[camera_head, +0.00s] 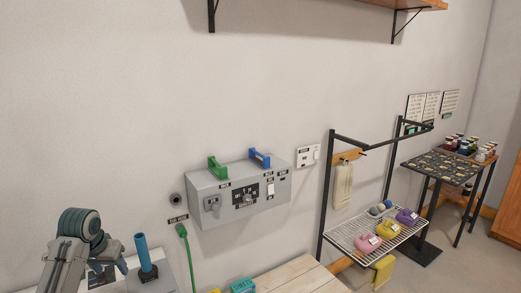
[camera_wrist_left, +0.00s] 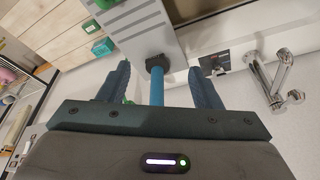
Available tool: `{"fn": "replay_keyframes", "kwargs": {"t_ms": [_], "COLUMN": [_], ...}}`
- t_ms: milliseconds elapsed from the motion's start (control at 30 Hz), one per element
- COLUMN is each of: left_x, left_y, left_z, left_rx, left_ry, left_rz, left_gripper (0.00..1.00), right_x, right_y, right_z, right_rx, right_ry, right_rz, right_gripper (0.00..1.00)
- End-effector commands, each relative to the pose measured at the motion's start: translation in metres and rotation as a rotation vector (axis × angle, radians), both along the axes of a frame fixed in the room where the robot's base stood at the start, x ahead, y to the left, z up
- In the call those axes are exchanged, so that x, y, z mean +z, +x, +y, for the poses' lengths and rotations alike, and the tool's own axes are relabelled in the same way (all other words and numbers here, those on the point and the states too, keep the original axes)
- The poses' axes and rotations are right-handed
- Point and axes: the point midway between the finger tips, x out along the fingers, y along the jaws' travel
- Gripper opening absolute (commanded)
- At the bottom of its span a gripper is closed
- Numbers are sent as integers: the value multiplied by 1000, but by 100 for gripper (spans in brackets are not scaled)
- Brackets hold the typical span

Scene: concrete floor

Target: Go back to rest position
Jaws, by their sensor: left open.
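My left gripper (camera_wrist_left: 160,85) is open in the wrist view, with its two dark fingers apart. A blue upright handle (camera_wrist_left: 157,88) with a dark collar shows between the fingers, and neither finger visibly touches it. In the head view my left gripper (camera_head: 108,264) is at the lower left, partly hidden by my arm. The blue handle (camera_head: 141,252) stands just right of it on a grey box (camera_head: 168,278). My right gripper is in neither view.
A grey wall panel (camera_head: 215,206) carries a green handle (camera_head: 217,168) and a blue handle (camera_head: 259,158). A wire rack (camera_head: 352,240) with colored items stands right. A metal faucet (camera_wrist_left: 277,80) is near the gripper.

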Motion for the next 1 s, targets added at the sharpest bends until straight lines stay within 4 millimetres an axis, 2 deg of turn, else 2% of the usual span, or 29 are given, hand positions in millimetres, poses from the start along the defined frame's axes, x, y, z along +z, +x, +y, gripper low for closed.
{"fn": "replay_keyframes", "kwargs": {"t_ms": [267, 433, 600, 700, 900, 1000], "left_x": [-51, -92, -139, -158, -175, -176], "left_y": [-34, -74, -140, -183, -262, -288], "left_z": [-25, -47, -78, -94, -118, -123], "left_rx": [-35, -63, -98, -112, -124, -123], "left_ry": [24, 42, 55, 60, 65, 68], "left_rz": [7, 10, 9, 6, -6, -9], "left_gripper": [58, 58, 58, 58, 58, 58], "right_x": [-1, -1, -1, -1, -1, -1], "right_y": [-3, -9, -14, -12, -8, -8], "right_z": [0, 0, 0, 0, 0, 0], "right_rx": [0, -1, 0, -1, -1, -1], "right_ry": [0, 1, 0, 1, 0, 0], "right_rz": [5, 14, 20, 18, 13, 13], "right_gripper": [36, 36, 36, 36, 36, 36]}}
